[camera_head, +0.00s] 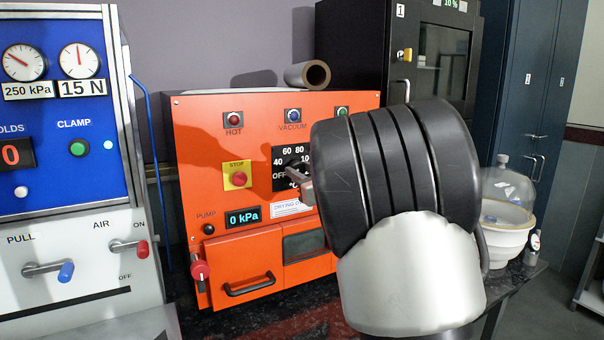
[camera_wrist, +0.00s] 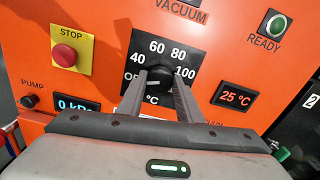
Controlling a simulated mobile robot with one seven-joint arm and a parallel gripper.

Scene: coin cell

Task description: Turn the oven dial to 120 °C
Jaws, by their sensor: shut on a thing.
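The orange oven (camera_head: 190,150) stands on a dark counter in the head view. Its black dial (camera_wrist: 158,74) sits on a black scale plate (camera_wrist: 142,42) reading OFF, 40, 60, 80 and 100. The rest of the scale is hidden behind a finger, and I cannot tell where the dial points. My gripper (camera_wrist: 160,86) is shut on the dial, one finger on each side. In the head view my gripper (camera_head: 303,180) reaches the dial from the right. The temperature display (camera_wrist: 235,97) reads 25 °C.
A yellow plate with a red STOP button (camera_head: 239,178) is left of the dial. A red-handled pump valve (camera_head: 200,270) and a drawer handle (camera_head: 250,287) are below. A blue panel machine (camera_head: 60,130) stands at left. A glass dome (camera_head: 508,185) is at right.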

